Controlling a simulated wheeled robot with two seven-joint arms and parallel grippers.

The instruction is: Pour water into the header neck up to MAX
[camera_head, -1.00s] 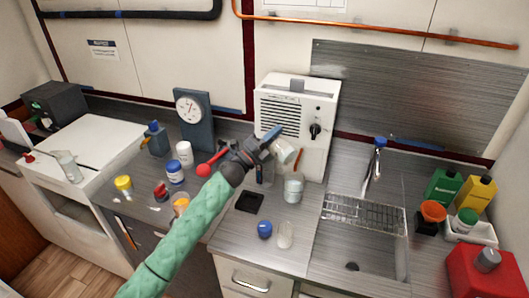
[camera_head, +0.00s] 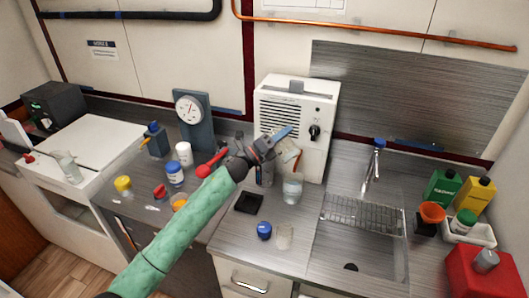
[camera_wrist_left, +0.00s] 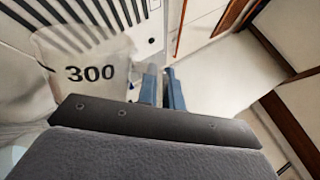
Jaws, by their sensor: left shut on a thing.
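My left gripper (camera_head: 278,140) is shut on a translucent beaker (camera_head: 287,157) and holds it tilted in front of the white grilled unit (camera_head: 318,100). In the left wrist view the blue fingers (camera_wrist_left: 162,92) are close together, and the beaker (camera_wrist_left: 90,72) shows a "300" mark on its wall. A clear cylindrical vessel (camera_head: 292,189), which may be the header neck, stands just below the beaker. Its upper part looks clear and its lower part pale. I cannot make out a MAX mark or a falling stream. My right gripper is out of view.
A blue-lidded jar (camera_head: 264,230) and a small clear cup (camera_head: 285,237) stand in front. A black tray (camera_head: 248,203) lies to the left. The sink (camera_head: 352,250) with its wire rack (camera_head: 362,213) is at the right. Several bottles stand at the left.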

